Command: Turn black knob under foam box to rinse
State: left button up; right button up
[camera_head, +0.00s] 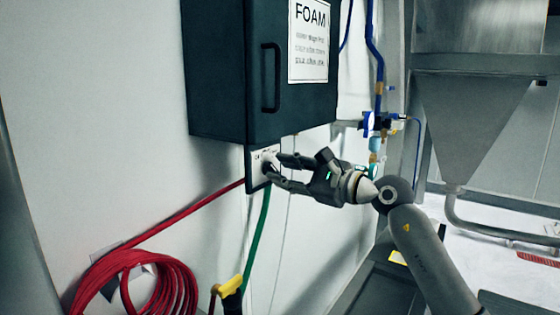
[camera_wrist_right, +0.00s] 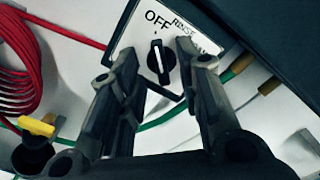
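The dark foam box (camera_head: 225,75) with a FOAM sign hangs on the wall in the head view. A white panel (camera_head: 254,160) sits under it; in the wrist view the panel (camera_wrist_right: 128,35) reads OFF and RINSE, with a third label partly hidden. The black knob (camera_wrist_right: 160,62) has a white pointer line aimed up toward OFF. My right gripper (camera_wrist_right: 160,60) is open, its fingers on either side of the knob, with gaps visible; in the head view it (camera_head: 272,168) is at the panel and hides the knob. My left gripper is not in view.
A red hose (camera_head: 140,285) hangs coiled at lower left, and a green hose (camera_head: 258,235) runs down from the panel. A yellow-handled nozzle (camera_head: 228,286) is below. Blue pipes and valves (camera_head: 378,122) and a metal hopper (camera_head: 470,115) stand to the right.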

jog(key=shift+x, duration=0.8)
jog(key=shift+c, duration=0.5)
grip_shut()
jog(key=shift+m, duration=0.3)
jog(key=m, duration=0.3)
jog(key=shift+w+d+m, duration=0.1)
jog(key=shift+m, duration=0.2)
jog(key=shift+w+d+r+m+p, duration=0.1)
jog(key=shift+m+p, duration=0.1)
jog(key=shift+m, duration=0.95)
jog(key=shift+w+m+p, duration=0.1)
jog(key=shift+m+p, duration=0.1)
jog(key=shift+m, duration=0.95)
